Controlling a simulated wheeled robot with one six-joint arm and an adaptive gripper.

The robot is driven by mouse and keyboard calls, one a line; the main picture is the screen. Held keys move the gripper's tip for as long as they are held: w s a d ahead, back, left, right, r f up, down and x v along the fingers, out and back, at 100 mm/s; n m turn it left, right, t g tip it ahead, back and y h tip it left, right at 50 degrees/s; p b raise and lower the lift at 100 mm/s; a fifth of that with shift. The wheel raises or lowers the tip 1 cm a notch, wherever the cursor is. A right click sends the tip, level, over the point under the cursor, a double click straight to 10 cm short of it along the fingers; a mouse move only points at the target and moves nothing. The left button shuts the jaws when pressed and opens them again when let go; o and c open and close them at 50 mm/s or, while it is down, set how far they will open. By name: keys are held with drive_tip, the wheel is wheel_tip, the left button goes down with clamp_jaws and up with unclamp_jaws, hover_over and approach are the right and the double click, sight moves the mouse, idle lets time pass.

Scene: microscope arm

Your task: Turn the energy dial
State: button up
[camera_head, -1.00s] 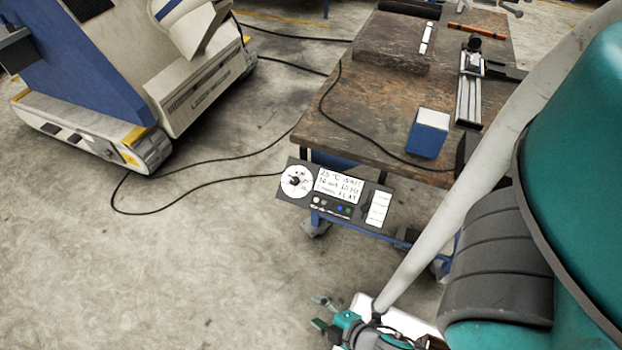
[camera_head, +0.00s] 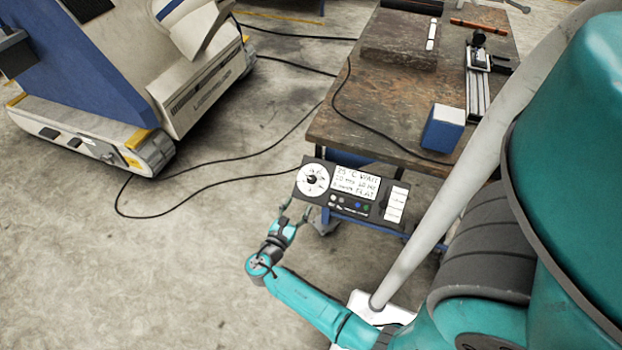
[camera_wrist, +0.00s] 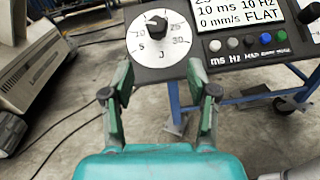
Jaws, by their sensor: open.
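The energy dial is a black knob (camera_wrist: 155,29) on a round white face (camera_wrist: 148,42) marked with numbers and a J. It sits at the left end of a dark control panel (camera_wrist: 228,50); in the head view the dial (camera_head: 312,179) shows on the panel's left side. My gripper (camera_wrist: 161,90) is open and empty, its two fingers pointing up toward the dial and apart from it. In the head view my gripper (camera_head: 293,212) is just below and left of the dial.
Right of the dial are a text display (camera_wrist: 240,18) and a row of coloured buttons (camera_wrist: 248,41). The panel hangs at the edge of a wooden table (camera_head: 380,115) carrying a blue-and-white box (camera_head: 443,128). A large blue-and-white machine (camera_head: 120,90) stands left. Cables cross the open floor.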

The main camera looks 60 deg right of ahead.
sight(311, 179)
drive_tip(key=shift+g+h, duration=0.3)
drive_tip(key=shift+g, duration=0.2)
drive_tip(key=d, duration=0.3)
drive_tip(key=d+r, duration=0.1)
drive_tip(key=d, duration=0.7)
drive_tip(key=shift+w+d+r, duration=0.15)
drive_tip(key=shift+d+r, duration=0.05)
clamp_jaws()
